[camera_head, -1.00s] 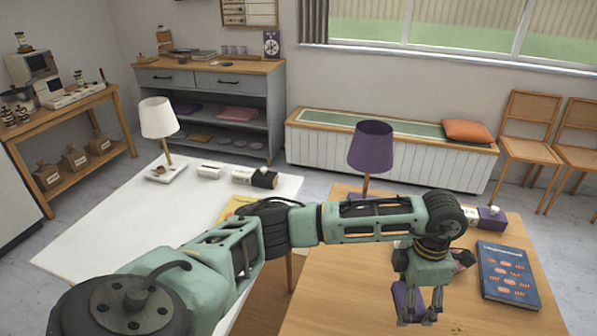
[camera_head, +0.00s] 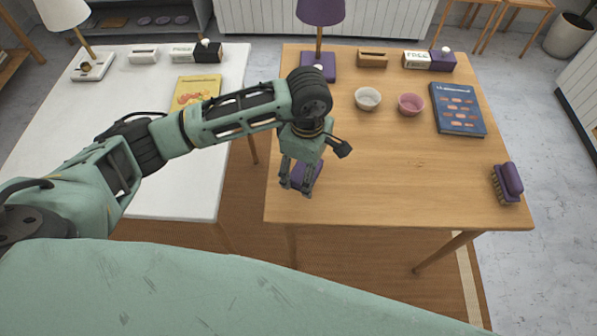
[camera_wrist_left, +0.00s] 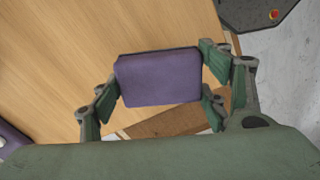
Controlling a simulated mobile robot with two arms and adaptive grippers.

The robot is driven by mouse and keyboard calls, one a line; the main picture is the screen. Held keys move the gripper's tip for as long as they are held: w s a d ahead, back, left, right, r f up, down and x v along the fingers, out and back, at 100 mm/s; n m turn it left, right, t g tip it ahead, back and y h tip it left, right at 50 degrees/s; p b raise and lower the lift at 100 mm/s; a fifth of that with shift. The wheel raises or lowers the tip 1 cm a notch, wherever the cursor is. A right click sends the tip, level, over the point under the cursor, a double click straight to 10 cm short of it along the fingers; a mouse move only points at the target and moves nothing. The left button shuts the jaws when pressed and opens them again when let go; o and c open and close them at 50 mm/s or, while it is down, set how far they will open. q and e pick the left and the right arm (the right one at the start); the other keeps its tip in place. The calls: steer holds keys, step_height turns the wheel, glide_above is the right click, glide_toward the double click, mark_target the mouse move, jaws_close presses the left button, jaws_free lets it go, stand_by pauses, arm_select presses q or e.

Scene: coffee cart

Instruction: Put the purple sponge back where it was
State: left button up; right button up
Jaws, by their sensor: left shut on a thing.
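My left gripper (camera_head: 297,187) is shut on the purple sponge (camera_head: 304,173), above the left front part of the wooden table (camera_head: 400,190). The left wrist view shows the sponge (camera_wrist_left: 158,78) as a purple block between the green finger pads (camera_wrist_left: 215,85). I cannot tell how far it is above the table top. My right gripper is not in view.
A purple brush (camera_head: 507,183) lies at the table's right edge. Two bowls (camera_head: 368,99) (camera_head: 411,104), a blue book (camera_head: 458,109) and a purple lamp (camera_head: 320,62) stand farther back. The table's front middle is clear. A white table (camera_head: 110,160) is at left.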

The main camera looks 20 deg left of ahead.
mark_target(300, 178)
arm_select(q)
steer(key=shift+a+f, duration=0.25)
steer(key=shift+a, duration=0.3)
steer(key=shift+a+f, duration=0.15)
steer(key=shift+f, duration=0.35)
step_height(300, 178, down, 3)
steer(key=shift+f+p, duration=0.1)
steer(key=shift+p, duration=0.45)
steer(key=shift+w+f, duration=0.1)
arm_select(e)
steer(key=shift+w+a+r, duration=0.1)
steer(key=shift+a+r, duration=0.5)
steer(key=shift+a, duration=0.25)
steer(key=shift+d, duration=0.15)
arm_select(q)
steer(key=shift+f, duration=0.15)
steer(key=o, duration=1.1)
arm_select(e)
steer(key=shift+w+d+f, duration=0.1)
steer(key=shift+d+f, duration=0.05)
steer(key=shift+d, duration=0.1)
